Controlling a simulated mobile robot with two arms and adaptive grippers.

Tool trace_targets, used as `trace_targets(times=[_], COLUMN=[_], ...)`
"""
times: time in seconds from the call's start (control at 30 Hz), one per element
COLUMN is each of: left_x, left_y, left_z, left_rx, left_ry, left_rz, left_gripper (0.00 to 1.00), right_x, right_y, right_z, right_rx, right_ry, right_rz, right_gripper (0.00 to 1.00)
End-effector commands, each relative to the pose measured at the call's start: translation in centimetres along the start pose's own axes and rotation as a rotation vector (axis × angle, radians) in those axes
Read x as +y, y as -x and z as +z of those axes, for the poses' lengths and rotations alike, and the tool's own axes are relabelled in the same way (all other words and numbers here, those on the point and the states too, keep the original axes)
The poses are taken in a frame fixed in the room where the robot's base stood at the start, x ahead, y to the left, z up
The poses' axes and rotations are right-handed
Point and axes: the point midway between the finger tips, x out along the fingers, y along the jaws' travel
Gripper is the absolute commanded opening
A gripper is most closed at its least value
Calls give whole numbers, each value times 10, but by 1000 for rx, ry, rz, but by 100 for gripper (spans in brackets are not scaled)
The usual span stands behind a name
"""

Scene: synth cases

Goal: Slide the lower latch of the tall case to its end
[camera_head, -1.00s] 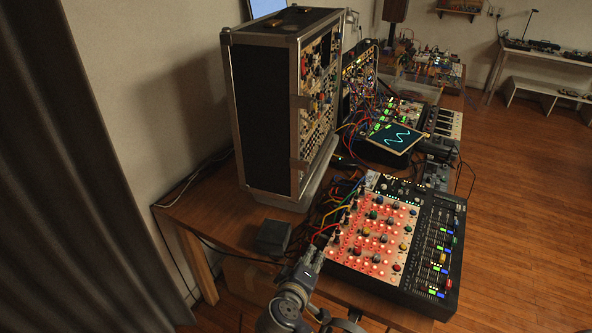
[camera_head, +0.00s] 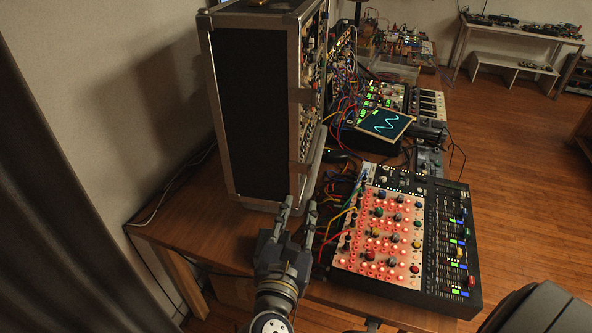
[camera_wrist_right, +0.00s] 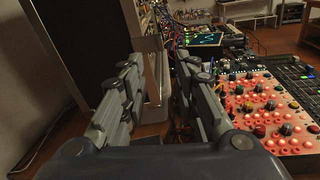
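The tall black case (camera_head: 256,110) with metal edges stands upright at the back left of the table. Its lower latch (camera_head: 299,167) is a small grey plate low on the front edge. What looks like this latch shows in the right wrist view (camera_wrist_right: 150,44), beyond the fingertips and between them. My right gripper (camera_head: 298,204) is open and empty, just in front of the case's lower front corner and below the latch. In the wrist view its two fingers (camera_wrist_right: 158,70) stand apart, with no clear contact on the latch. My left gripper is not in view.
A mixer with red-lit panel (camera_head: 380,235) and coloured cables is close right of my right gripper. A tilted screen (camera_head: 384,123) and more synth gear stand behind it. The table (camera_head: 180,230) is bare left of the gripper. A grey curtain hangs at the far left.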

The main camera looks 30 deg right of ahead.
Motion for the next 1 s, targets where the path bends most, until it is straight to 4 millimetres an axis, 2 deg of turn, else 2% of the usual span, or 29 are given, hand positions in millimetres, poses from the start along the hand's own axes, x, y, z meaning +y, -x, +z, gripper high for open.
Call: trace_targets(times=[0.1,0.27,0.37,0.7,0.83,1.0], left_x=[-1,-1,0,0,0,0], left_y=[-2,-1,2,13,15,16], left_z=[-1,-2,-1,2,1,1], left_rx=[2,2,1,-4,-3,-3], left_ry=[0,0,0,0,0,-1], left_rz=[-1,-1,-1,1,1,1], left_gripper=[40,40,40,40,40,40], right_x=[-4,-5,-5,-5,-5,-5], right_y=[4,0,-12,-76,-92,-102], right_z=[7,12,13,15,15,14], right_rx=[-20,-30,-32,-30,-30,-27], right_ry=[95,140,143,140,140,138], right_rz=[-4,-6,-6,-7,-5,-5], right_gripper=[28,28,28,28,28,28])
